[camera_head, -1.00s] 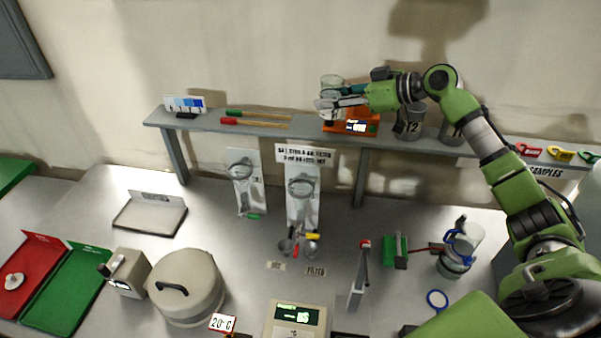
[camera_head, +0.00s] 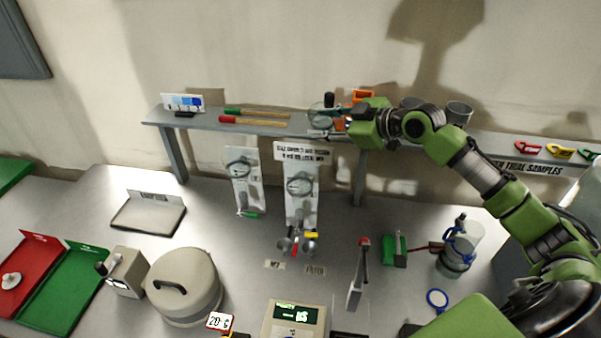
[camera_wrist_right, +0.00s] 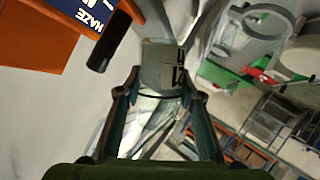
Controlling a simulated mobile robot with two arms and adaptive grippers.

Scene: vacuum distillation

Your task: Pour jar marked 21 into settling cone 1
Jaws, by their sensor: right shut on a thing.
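My right gripper (camera_head: 335,126) is shut on a clear jar (camera_head: 320,118) at the front edge of the shelf, beside the orange haze meter. In the right wrist view the jar (camera_wrist_right: 162,66) sits between the two fingers (camera_wrist_right: 162,88) and bears dark digits, partly covered and hard to read. Two settling cones hang in rings on white panels below the shelf: a left one (camera_head: 240,168) and a right one (camera_head: 300,183). The jar is above and right of the right cone, apart from it. I cannot read which cone is 1. My left gripper is not in view.
The orange haze meter (camera_wrist_right: 45,30) is close beside the held jar. A pot (camera_head: 185,285) stands on the bench.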

